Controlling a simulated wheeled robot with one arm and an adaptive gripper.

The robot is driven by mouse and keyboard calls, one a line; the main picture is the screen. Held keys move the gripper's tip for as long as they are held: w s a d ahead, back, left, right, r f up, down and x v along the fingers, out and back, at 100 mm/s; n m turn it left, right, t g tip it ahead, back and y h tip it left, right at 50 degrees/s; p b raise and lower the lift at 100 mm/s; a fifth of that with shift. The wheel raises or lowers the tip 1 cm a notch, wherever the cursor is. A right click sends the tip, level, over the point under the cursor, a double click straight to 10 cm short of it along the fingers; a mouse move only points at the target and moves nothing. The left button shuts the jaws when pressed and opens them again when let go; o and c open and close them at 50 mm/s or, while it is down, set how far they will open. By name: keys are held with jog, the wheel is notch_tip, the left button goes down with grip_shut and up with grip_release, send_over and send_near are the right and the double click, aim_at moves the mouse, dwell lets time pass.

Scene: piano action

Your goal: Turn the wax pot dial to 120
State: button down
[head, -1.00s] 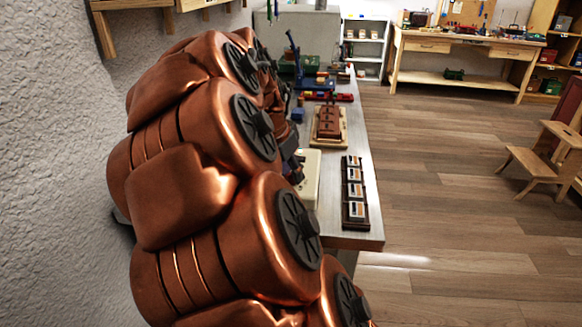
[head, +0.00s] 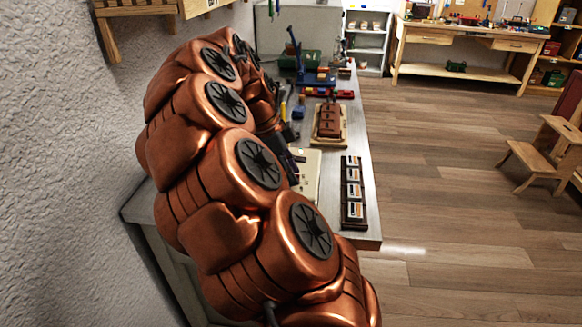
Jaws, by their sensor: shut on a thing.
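A cream box (head: 312,174), which looks like the wax pot's housing, sits on the bench, partly covered by my copper arm. Its dial and any scale are hidden, so I cannot read a setting. My gripper (head: 292,164) shows only in part as dark pieces at the box's left side. It is shut at the place where the dial seems to be; the contact itself is hidden.
On the grey bench (head: 366,215), a dark rack (head: 354,225) with several white labelled pieces stands right of the box. Behind are a red-brown block (head: 330,118) on a wooden board and a blue stand (head: 316,79). A wall is close at left; wooden floor is open at right.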

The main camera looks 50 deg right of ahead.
jog(key=shift+m+y, duration=0.3)
jog(key=shift+m, duration=0.3)
jog(key=c, duration=0.8)
grip_release()
jog(key=v, duration=1.2)
jog(key=shift+w+a, duration=0.15)
